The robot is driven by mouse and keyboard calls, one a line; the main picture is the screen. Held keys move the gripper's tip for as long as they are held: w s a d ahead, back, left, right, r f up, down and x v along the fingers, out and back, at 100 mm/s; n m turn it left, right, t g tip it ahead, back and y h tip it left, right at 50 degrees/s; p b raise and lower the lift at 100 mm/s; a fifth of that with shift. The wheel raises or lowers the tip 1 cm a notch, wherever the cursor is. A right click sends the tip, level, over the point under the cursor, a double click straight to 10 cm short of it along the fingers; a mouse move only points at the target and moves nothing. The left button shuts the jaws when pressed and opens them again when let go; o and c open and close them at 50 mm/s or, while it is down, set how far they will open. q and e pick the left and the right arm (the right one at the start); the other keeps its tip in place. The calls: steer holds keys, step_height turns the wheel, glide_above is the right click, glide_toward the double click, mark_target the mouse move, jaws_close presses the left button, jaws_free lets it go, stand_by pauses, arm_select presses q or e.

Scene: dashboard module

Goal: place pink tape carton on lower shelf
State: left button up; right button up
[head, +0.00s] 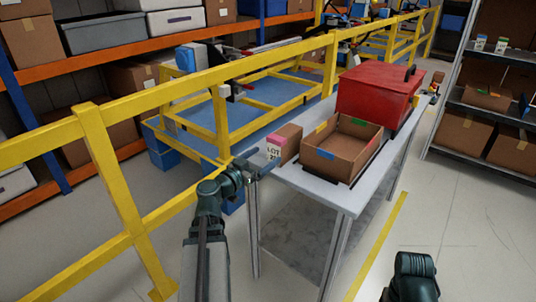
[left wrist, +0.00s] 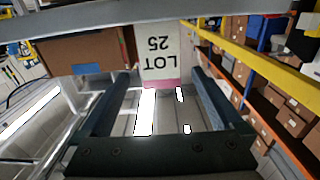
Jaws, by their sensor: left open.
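The carton with a pink band and a white "LOT 25" label (head: 284,144) stands upright on the grey table (head: 345,200), near its left end. In the left wrist view the labelled carton (left wrist: 159,52) appears upside down, ahead of and between the fingers. My left gripper (head: 259,167) is open and empty, just short of the carton at the table's edge. Its two fingers also show in the left wrist view (left wrist: 160,86). My right gripper is out of view; only a dark part of my right arm shows at the lower right. A grey shelf rack (head: 485,110) stands at the far right.
An open cardboard box (head: 325,165) with coloured tape sits right beside the carton. A red bin (head: 375,95) stands behind it. A yellow rail (head: 100,150) runs along the left. The rack holds boxes (head: 511,147). The floor (head: 450,215) before it is clear.

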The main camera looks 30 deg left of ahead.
mark_target(285, 135)
arm_select(q)
steer(key=w, duration=0.2)
steer(key=w+r+p, duration=0.1)
steer(key=w, duration=0.1)
steer(key=w+d+r+p, duration=0.1)
steer(key=w, duration=0.1)
steer(key=shift+w+r, duration=0.25)
steer(key=shift+w, duration=0.15)
steer(key=shift+w, duration=2.65)
jaws_close()
